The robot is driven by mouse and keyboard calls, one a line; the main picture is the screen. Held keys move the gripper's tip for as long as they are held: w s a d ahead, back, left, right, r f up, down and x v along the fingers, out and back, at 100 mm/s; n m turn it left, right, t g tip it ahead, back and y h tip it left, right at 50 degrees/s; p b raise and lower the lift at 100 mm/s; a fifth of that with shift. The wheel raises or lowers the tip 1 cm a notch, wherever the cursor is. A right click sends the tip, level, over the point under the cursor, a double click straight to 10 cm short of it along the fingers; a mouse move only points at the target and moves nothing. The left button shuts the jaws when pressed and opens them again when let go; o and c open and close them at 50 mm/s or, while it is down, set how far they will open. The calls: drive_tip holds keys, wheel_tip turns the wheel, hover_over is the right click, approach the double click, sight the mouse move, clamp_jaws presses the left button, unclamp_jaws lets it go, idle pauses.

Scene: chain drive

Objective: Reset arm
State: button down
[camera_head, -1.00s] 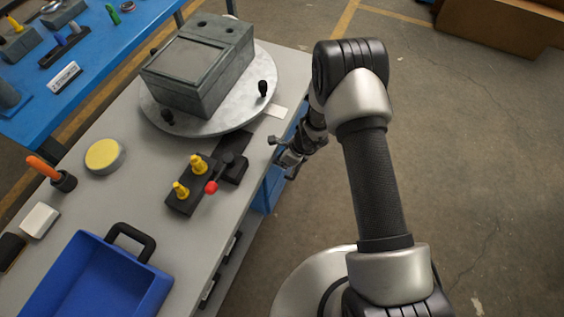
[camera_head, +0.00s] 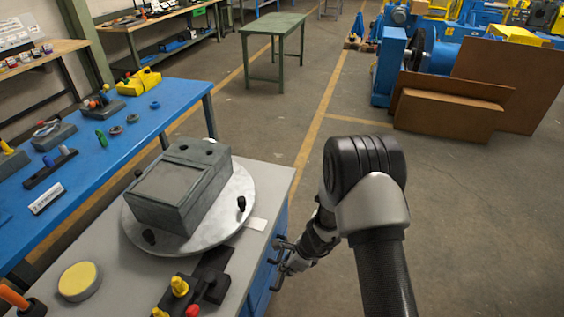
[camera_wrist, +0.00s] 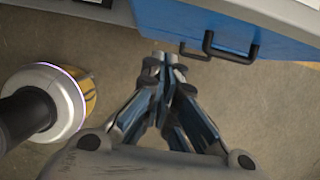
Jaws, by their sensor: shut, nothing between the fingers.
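My gripper (camera_head: 280,262) is beside the right edge of the grey workbench (camera_head: 268,180), out over the floor. It also shows in the wrist view (camera_wrist: 165,60), where its fingers are together with nothing between them. In the wrist view the fingertips point toward the blue drawer front (camera_wrist: 190,22) of the bench. A black handle (camera_wrist: 232,54) on that front is close to the right of the fingertips. I cannot tell whether they touch it. My arm is bent at the elbow, right of the bench.
A grey metal box (camera_head: 180,185) sits on a round turntable (camera_head: 243,185) on the bench. A yellow-topped disc (camera_head: 78,280) and a black block with yellow knobs (camera_head: 180,287) are nearer. A blue table (camera_head: 120,135) stands at left.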

drive_tip(key=s+r+n+t, duration=0.15)
drive_tip(key=r+n, duration=0.35)
drive_tip(key=r, duration=0.9)
drive_tip(key=s+r+n, duration=0.3)
drive_tip(key=r+n, duration=0.3)
drive_tip(key=r, duration=0.7)
drive_tip(key=s+d+r+n+h, duration=0.1)
drive_tip(key=s+d+r+n, duration=0.2)
drive_tip(key=s, duration=0.3)
drive_tip(key=s+d+r+n+t+h, duration=0.1)
drive_tip(key=s+d+r+n, duration=0.3)
drive_tip(key=s, duration=0.3)
drive_tip(key=s+d+r+n+h, duration=0.2)
drive_tip(key=s+d+r+n, duration=0.1)
drive_tip(key=s+d+r, duration=0.2)
drive_tip(key=shift+s+d+r+n+t, duration=0.3)
drive_tip(key=shift+s+r+t, duration=0.05)
drive_tip(key=shift+s, duration=0.7)
drive_tip(key=shift+a, duration=0.15)
